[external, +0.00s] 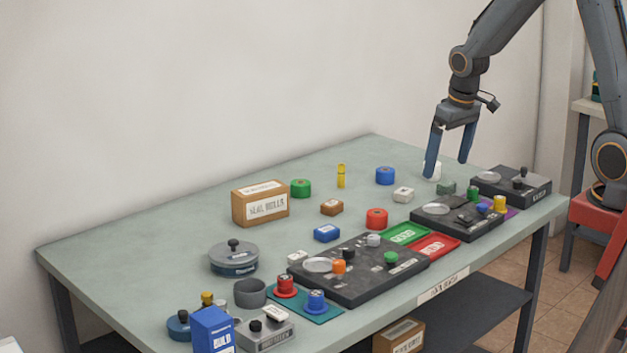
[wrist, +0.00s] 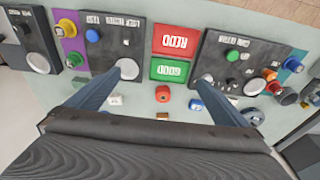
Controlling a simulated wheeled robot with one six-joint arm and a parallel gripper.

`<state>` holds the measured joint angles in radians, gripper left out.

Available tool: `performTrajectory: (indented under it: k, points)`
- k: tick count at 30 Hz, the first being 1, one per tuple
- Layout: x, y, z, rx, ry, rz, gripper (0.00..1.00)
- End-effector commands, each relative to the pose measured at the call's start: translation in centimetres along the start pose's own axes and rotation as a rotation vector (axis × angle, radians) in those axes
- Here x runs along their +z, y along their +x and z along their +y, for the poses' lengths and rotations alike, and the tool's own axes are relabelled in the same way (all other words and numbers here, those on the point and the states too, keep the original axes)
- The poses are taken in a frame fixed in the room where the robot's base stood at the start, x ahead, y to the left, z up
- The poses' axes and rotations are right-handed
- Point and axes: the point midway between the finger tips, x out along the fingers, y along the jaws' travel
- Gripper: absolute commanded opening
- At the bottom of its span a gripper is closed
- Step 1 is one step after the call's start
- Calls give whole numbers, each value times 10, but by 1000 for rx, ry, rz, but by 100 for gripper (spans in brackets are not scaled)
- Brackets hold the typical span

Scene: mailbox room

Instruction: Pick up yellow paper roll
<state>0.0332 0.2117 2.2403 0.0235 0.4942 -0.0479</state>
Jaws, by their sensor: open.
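The yellow paper roll (external: 341,176) stands upright as a thin cylinder on the table's far half, between the green roll (external: 301,189) and the blue roll (external: 385,176). My gripper (external: 448,168) is to its right, pointing down near the table's far right part, with fingers apart and nothing between them. In the external view a white object (external: 436,170) shows behind its left finger. In the wrist view the open fingers also show (wrist: 165,77); I cannot make out the yellow roll there.
A brown box (external: 267,210) stands left of the yellow roll. A red roll (external: 377,218), white block (external: 403,194) and small brown block (external: 331,208) lie nearer the front. Dark panels with knobs (external: 350,285) line the front edge. The back left tabletop is clear.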

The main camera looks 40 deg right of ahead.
Motion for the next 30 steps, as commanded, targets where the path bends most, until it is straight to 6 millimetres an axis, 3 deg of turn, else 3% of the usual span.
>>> performTrajectory:
  k: [1, 3, 6, 8, 9, 18, 20, 27, 30]
  points:
    - [31, 1, -4, 0, -3, -15, 100]
    - [67, 2, -8, 1, -3, -32, 100]
    - [106, 3, -11, 2, -4, -53, 100]
    - [121, 4, -12, 3, -5, -60, 100]
    - [129, 5, -13, 3, -5, -64, 95]
    - [138, 5, -13, 3, -4, -70, 44]
    - [138, 5, -13, 3, -4, -70, 38]
    - [138, 5, -13, 3, -4, -70, 38]
    - [127, 9, -12, 7, 3, -65, 38]
